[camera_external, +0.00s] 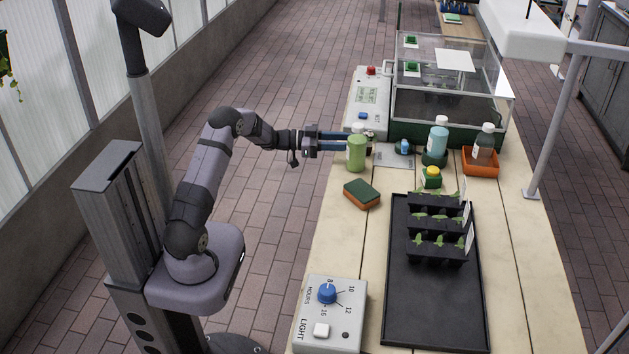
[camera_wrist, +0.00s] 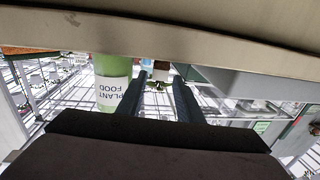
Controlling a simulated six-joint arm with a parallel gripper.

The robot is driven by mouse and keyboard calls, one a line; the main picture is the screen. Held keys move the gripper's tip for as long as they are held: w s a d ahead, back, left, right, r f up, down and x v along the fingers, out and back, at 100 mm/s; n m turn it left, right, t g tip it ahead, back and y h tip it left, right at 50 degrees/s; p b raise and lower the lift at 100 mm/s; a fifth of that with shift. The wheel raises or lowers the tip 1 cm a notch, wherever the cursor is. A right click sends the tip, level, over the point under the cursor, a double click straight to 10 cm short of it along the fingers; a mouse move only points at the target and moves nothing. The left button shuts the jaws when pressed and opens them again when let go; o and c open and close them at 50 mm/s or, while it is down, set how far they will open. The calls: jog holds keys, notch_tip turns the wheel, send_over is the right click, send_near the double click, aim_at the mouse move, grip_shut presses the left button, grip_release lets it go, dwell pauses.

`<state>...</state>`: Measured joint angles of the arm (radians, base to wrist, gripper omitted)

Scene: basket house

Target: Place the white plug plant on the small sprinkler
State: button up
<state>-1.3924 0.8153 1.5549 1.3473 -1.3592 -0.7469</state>
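My gripper (camera_external: 356,140) reaches in from the left over the table edge, level with the green plant food bottle (camera_external: 357,153). Its two fingers (camera_wrist: 159,84) stand apart in the wrist view, with a visible gap. A small white and brown plug with green leaves (camera_wrist: 161,74) shows between the fingertips and looks slightly beyond them, not clearly touched; it looks like the white plug plant. In the external view the fingertips are partly hidden by the bottle. I cannot tell for sure which thing is the small sprinkler; a small blue-topped item (camera_external: 404,146) stands right of my fingertips.
The plant food bottle also stands close beside one finger in the wrist view (camera_wrist: 112,80). A yellow-topped green item (camera_external: 432,177), a blue bottle (camera_external: 438,139) and an orange tray (camera_external: 480,172) stand to the right. A sponge (camera_external: 361,194) and a black tray (camera_external: 420,310) lie nearer.

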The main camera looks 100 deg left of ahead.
aim_at(370, 139)
jog(key=shift+w+a+r, duration=0.1)
jog(key=shift+w+a, duration=0.05)
jog(key=shift+w, duration=0.95)
jog(key=shift+w+a+r, duration=0.1)
jog(key=shift+w+a, duration=0.1)
jog(key=shift+w, duration=0.9)
jog(key=shift+w+a+r, duration=0.1)
jog(key=shift+w+a, duration=0.05)
jog(key=shift+w, duration=0.95)
grip_shut()
